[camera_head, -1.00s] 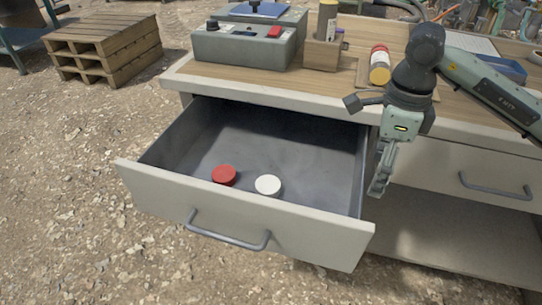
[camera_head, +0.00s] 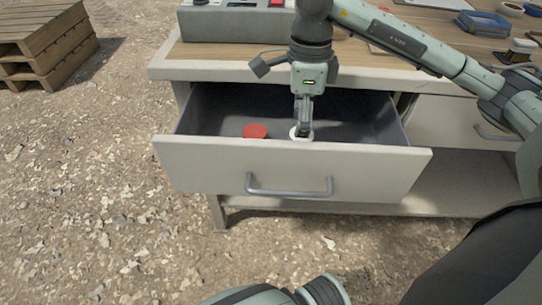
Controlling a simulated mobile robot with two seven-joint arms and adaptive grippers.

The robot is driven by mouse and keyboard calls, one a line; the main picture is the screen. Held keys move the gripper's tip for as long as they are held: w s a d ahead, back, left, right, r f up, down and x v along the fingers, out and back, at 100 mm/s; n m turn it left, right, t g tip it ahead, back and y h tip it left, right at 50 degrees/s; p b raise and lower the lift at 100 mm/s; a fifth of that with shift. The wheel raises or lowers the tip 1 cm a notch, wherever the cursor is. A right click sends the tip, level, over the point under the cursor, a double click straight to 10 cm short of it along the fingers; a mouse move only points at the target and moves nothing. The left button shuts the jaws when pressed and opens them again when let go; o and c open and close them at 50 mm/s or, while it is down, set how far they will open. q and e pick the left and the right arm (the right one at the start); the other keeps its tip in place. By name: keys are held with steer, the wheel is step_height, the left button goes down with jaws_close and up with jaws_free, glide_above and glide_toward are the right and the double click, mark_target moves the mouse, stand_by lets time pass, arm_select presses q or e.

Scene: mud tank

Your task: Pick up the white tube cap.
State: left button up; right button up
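The white tube cap (camera_head: 295,134) lies in the open drawer (camera_head: 200,163), towards the front and right of its middle. My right gripper (camera_head: 302,127) points down into the drawer with its fingertips at the white cap, covering part of it. I cannot tell whether the fingers are open or shut, or whether they touch the cap. A red cap (camera_head: 255,131) lies in the drawer to the left of the white one. My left gripper is not in view.
The drawer's front panel with its handle (camera_head: 288,191) stands out from the workbench (camera_head: 210,59). A grey device (camera_head: 238,22) and a blue tray (camera_head: 483,23) are on the benchtop. Wooden pallets (camera_head: 45,40) stand on the gravel at the left.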

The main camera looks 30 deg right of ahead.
mark_target(291, 136)
steer(key=f, duration=0.5)
steer(key=d+f, duration=0.1)
steer(key=f, duration=0.2)
steer(key=shift+s, duration=0.4)
steer(key=shift+c, duration=0.3)
steer(key=c, duration=1.5)
jaws_close()
